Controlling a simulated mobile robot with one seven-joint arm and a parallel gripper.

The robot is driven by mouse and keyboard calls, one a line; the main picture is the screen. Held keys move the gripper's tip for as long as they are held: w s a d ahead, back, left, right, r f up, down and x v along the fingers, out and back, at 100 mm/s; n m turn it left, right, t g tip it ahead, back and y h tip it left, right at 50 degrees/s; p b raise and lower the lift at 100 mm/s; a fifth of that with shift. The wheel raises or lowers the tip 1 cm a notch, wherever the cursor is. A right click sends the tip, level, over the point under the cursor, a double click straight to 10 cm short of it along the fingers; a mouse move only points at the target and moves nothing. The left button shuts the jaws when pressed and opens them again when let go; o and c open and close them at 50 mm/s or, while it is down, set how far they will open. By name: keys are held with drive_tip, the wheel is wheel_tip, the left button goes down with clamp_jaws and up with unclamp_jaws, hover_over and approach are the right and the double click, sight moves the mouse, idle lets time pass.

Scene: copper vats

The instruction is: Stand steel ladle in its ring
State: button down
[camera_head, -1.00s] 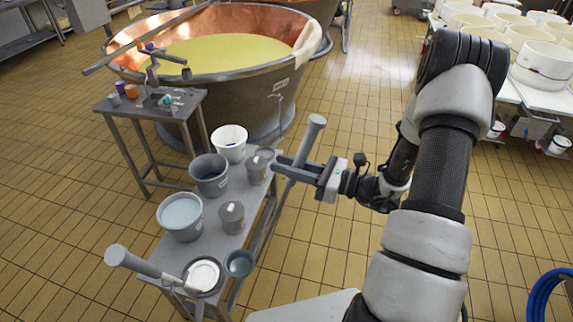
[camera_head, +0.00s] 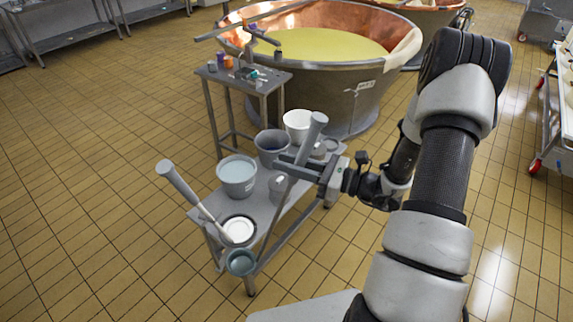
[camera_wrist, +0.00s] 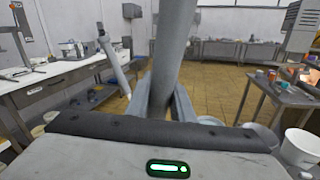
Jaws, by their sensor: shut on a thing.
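The steel ladle is in my gripper (camera_head: 303,168), which is shut on its long grey handle (camera_head: 318,122). The handle stands tilted, its thick top end up and its shaft running down to the left. Its bowl (camera_head: 241,262) appears low at the cart's near end; I cannot tell whether it touches anything. In the wrist view the handle (camera_wrist: 177,50) rises between the fingers, and the bowl is hidden. I cannot make out the ladle's ring with certainty.
A grey cart (camera_head: 206,220) holds a white bucket (camera_head: 297,122), a dark bucket (camera_head: 270,147), a bucket of pale liquid (camera_head: 237,175) and another long-handled tool (camera_head: 183,187). Behind are a small table (camera_head: 280,77) and a copper vat (camera_head: 375,90). Left floor is clear.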

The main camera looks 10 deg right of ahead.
drive_tip(key=w+d+r+m+t+h+b, duration=0.2)
drive_tip(key=w+d+r+b, duration=0.15)
drive_tip(key=d+b, duration=0.3)
drive_tip(key=w+d+r+m+t+h+b, duration=0.1)
drive_tip(key=w+d+r+t+h+b, duration=0.2)
drive_tip(key=d+b, duration=0.35)
drive_tip(key=s+d+r+m+h+b, duration=0.2)
drive_tip(key=r, duration=0.6)
drive_tip(key=s+d+r+m+t+h+b, duration=0.1)
drive_tip(key=s+d+r+m+h+b, duration=0.1)
drive_tip(key=r, duration=0.6)
drive_tip(key=s+d+r+m+h+b, duration=0.1)
drive_tip(key=s+d+r+h+b, duration=0.1)
drive_tip(key=r, duration=0.5)
drive_tip(key=shift+s+d+r+m+t+h+b, duration=0.4)
drive_tip(key=shift+s+d+b, duration=0.1)
drive_tip(key=shift+d+b, duration=0.65)
